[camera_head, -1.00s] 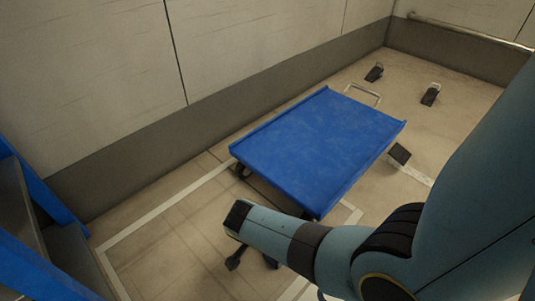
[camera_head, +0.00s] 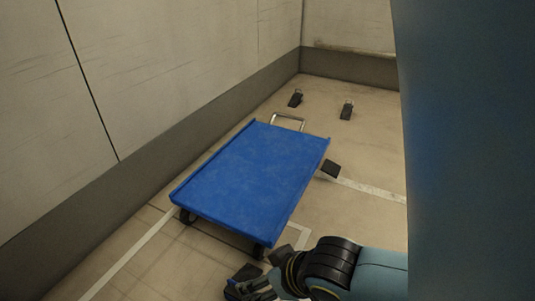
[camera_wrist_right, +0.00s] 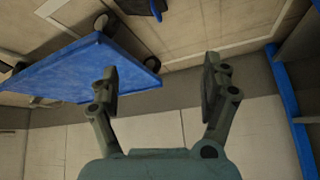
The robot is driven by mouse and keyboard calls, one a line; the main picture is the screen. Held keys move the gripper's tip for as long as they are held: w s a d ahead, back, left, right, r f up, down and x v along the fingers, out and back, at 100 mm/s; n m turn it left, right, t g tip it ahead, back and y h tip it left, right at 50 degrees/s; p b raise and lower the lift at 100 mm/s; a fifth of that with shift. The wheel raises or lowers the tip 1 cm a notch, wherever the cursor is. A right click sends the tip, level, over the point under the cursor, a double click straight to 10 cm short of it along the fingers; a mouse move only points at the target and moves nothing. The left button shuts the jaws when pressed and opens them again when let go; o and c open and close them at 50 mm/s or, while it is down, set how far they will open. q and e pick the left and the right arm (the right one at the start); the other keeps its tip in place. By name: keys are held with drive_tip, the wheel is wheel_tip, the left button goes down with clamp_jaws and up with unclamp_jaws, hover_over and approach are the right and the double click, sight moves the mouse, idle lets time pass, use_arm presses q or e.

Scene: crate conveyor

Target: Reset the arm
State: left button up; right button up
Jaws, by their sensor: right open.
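My right arm (camera_head: 360,270) comes in from the lower right in the head view. My left gripper is not in view.
Walls (camera_head: 130,80) run along the left and the back. A blue frame (camera_wrist_right: 292,115) shows at the right of the wrist view.

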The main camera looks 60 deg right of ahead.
wheel_tip(320, 180, up, 9)
drive_tip(key=s+a+n+t+y, duration=0.1)
drive_tip(key=n, duration=0.3)
drive_tip(key=shift+s+a+r+t, duration=0.15)
drive_tip(key=shift+s+a+t, duration=0.15)
drive_tip(key=shift+a+t, duration=0.1)
